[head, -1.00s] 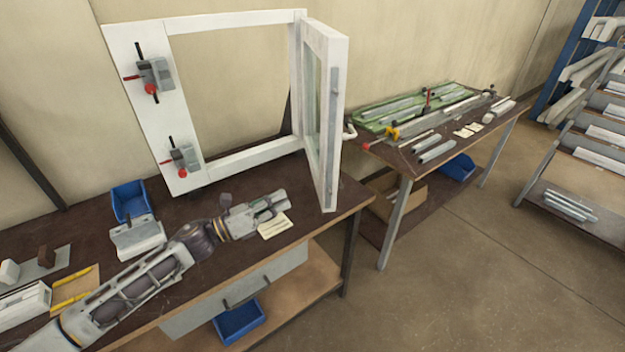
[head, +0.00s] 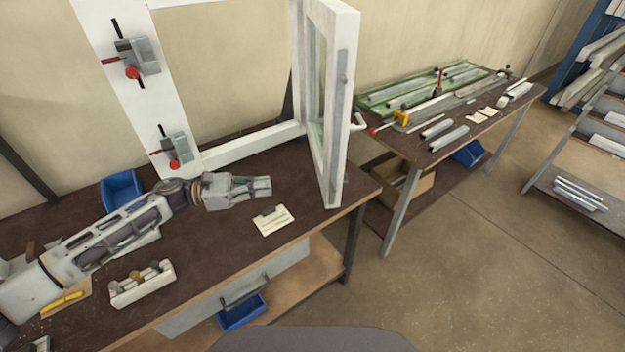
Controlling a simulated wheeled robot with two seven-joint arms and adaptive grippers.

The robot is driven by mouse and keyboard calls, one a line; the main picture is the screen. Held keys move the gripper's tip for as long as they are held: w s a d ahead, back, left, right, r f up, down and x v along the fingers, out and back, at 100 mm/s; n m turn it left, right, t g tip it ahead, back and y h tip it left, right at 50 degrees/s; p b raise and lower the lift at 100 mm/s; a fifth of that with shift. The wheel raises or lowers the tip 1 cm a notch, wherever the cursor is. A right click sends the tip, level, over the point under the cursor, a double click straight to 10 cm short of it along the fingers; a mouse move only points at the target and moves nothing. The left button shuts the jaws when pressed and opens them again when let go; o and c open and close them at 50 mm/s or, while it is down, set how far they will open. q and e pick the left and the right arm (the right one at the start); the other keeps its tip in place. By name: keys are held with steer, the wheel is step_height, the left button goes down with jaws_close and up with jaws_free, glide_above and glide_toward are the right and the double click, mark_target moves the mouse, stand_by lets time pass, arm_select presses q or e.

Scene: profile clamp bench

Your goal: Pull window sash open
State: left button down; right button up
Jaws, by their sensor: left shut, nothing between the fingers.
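The window sash (head: 336,100) is a white framed panel that stands swung out from the white window frame (head: 250,148), at a wide angle to it. A white handle (head: 358,122) sticks out at its right side. My left gripper (head: 268,186) is shut and empty, low over the bench to the left of the sash's lower end and apart from it. My right gripper is not in view. The top of the window frame is cut off by the picture edge.
Two clamps (head: 172,148) sit on the frame's left board. A paper card (head: 273,220), a white block with fittings (head: 142,284) and a blue bin (head: 122,190) are on the bench (head: 220,250). A second table (head: 440,110) holds profiles.

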arm_select(q)
steer(key=p, duration=0.1)
glide_toward(326, 180)
steer(key=d+p, duration=0.2)
steer(key=d, duration=0.1)
steer(key=d+p, duration=0.1)
steer(key=d, duration=0.1)
steer(key=shift+w+d+r, duration=0.15)
steer(key=shift+w+r, duration=0.15)
steer(key=shift+w, duration=0.05)
steer(key=shift+w+d, duration=0.1)
steer(key=shift+d, duration=0.45)
steer(key=shift+d+f+p, duration=0.1)
steer(key=shift+d+p, duration=0.2)
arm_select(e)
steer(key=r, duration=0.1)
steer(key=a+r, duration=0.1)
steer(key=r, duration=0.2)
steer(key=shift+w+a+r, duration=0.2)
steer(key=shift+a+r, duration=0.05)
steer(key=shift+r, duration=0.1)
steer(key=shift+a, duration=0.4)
